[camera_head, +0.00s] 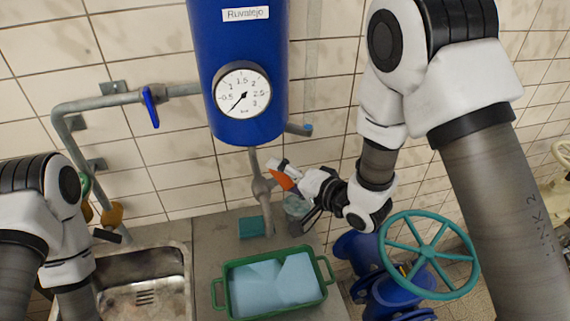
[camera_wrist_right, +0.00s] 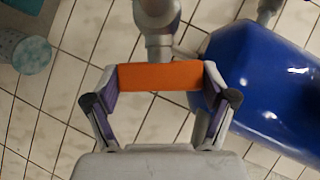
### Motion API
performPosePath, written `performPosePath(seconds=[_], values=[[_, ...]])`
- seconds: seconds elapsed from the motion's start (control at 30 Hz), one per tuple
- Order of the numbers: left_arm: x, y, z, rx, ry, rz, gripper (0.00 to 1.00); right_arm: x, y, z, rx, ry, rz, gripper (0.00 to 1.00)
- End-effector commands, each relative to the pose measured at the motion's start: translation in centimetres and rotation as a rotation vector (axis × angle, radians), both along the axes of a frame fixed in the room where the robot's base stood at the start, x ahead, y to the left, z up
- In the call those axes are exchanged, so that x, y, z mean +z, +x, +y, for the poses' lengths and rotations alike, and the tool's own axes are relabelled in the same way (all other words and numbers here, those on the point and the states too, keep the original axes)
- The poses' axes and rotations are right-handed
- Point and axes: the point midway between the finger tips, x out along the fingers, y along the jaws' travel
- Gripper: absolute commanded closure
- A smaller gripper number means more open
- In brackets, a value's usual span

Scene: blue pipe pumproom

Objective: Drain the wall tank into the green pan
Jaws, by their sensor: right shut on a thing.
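The blue wall tank (camera_head: 238,45) carries a round gauge (camera_head: 242,90) whose needle points to the lower left, near the low end. A grey drain pipe (camera_head: 266,212) with a valve comes down from its underside. My right gripper (camera_head: 290,180) is shut on the valve's orange handle (camera_wrist_right: 160,76), which spans between both fingers in the right wrist view. The green pan (camera_head: 225,303) stands on the counter below and in front of the pipe, with a pale blue surface inside. My left arm shows at the lower left; its gripper is out of sight.
A metal sink (camera_head: 185,290) lies left of the pan. A teal block (camera_head: 252,227) sits by the pipe, and a clear container (camera_head: 297,206) stands behind my right gripper. A teal handwheel (camera_head: 428,252) on blue pipework is at the right. A blue lever (camera_head: 151,106) sits on the left wall pipe.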

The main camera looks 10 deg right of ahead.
Motion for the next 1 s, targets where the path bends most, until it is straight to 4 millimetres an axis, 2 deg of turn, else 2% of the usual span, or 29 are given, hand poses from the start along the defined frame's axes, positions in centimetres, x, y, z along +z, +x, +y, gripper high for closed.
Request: performPosePath(seconds=[0.23, 0.27, 0.3, 0.67, 0.77, 1.0], values=[[-0.1, 0.0, 0.0, 0.0, 0.0, 0.001, 0.6, 0.1, 0.2, 0.0, -0.002, 0.004, -0.007, 0.52], [-0.1, 0.0, 0.0, 0.0, 0.0, 0.001, 0.6, 0.1, 0.2, 0.0, -0.002, 0.003, -0.007, 0.06], [-0.1, 0.0, 0.0, 0.0, 0.0, 0.001, 0.6, 0.1, 0.2, 0.0, -0.002, 0.003, -0.007, 0.0], [-0.1, 0.0, 0.0, 0.0, 0.0, 0.0, 0.6, 0.1, -0.1, -0.2, -0.002, 0.002, -0.003, 0.0], [-0.1, 0.0, 0.0, 0.0, 0.0, 0.0, 0.6, 0.5, -1.1, -0.9, -0.004, 0.004, -0.003, 0.0], [-0.2, 0.0, 0.0, 0.0, 0.0, 0.001, 0.6, 1.8, -4.8, -3.5, -0.006, 0.006, -0.002, 0.0]])
